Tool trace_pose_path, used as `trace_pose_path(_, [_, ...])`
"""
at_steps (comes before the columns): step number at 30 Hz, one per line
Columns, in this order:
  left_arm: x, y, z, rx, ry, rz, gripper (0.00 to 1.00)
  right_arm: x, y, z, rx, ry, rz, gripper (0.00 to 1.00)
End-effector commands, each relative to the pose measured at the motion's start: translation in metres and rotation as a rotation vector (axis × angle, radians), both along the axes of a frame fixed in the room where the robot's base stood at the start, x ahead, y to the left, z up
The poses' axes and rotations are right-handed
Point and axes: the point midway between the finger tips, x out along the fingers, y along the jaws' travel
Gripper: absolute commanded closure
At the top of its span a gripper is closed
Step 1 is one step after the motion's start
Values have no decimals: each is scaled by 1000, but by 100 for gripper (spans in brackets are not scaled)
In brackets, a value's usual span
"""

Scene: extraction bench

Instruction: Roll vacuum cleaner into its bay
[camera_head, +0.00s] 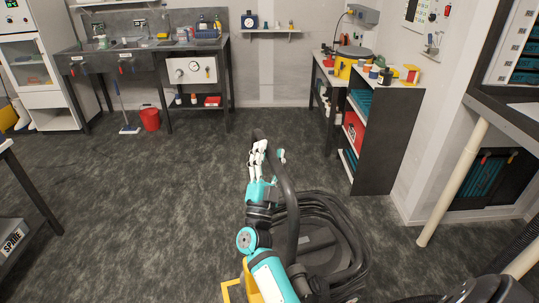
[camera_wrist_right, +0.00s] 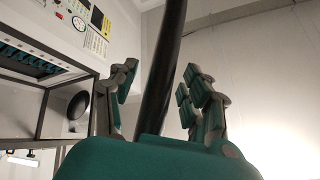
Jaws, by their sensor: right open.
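The vacuum cleaner (camera_head: 318,238) is a dark body on the floor at the lower middle of the head view, with a thick black hose coiled around it. A black tube (camera_head: 288,205) rises from it. My right gripper (camera_head: 268,153) is at this tube's upper part, seen from above. In the right wrist view the tube (camera_wrist_right: 165,65) runs between the two open fingers, with gaps visible on both sides. My right arm hides part of the vacuum. My left gripper is out of view. I cannot tell for certain which place is the bay.
A dark shelf unit (camera_head: 387,145) stands right of the vacuum. A pale slanted pole (camera_head: 453,180) stands before a low recess (camera_head: 484,178) at right. A yellow edge (camera_head: 228,291) shows at the bottom. A red bucket (camera_head: 150,119) stands far left. The middle-left floor (camera_head: 150,200) is clear.

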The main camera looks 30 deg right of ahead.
Motion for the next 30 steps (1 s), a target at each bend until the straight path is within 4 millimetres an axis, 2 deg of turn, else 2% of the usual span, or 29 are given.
trace_pose_path(5, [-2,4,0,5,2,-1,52,-4,5,-5,1,2,2,51])
trace_pose_path(19, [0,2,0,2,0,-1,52,-41,41,-44,2,3,0,51])
trace_pose_path(30, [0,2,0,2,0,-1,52,-47,49,-50,5,5,3,51])
